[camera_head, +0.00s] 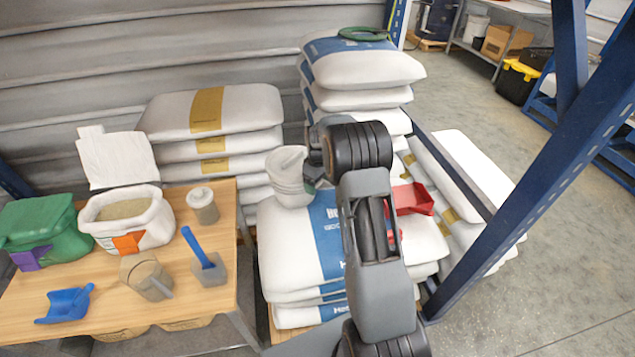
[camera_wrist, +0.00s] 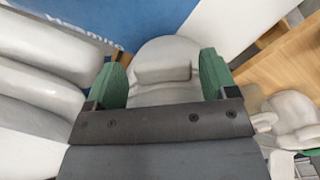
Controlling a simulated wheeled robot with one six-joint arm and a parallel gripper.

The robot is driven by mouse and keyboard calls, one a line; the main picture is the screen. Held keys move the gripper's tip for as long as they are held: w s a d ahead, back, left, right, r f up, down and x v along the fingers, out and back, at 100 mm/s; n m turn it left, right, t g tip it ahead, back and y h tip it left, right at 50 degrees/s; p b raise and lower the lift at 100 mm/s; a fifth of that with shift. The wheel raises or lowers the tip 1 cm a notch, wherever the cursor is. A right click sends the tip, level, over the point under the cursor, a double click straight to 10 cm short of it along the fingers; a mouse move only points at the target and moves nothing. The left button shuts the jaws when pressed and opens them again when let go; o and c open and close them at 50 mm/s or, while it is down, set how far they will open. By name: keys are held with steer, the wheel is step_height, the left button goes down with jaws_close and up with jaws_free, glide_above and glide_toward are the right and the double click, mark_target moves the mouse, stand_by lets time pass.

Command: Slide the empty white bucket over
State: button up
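The white bucket (camera_head: 288,178) is a small pale vessel standing on the front sack stack (camera_head: 290,240), near its back left corner. A pale, angled shape shows at its top; I cannot tell what it is. My gripper (camera_head: 312,180) is close to its right side, mostly hidden behind my own wrist in the head view. In the wrist view, my gripper (camera_wrist: 162,80) has its two green fingers wide apart. The pale bucket (camera_wrist: 165,60) shows between and beyond them. I cannot tell whether either finger touches it.
Taller sack stacks stand behind. A red scoop (camera_head: 412,199) lies right of my arm. A blue post (camera_head: 520,170) stands at right.

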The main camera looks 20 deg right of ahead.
steer(key=shift+o, duration=1.1)
steer(key=shift+r, duration=0.1)
step_height(320, 180, up, 14)
steer(key=shift+f, duration=0.2)
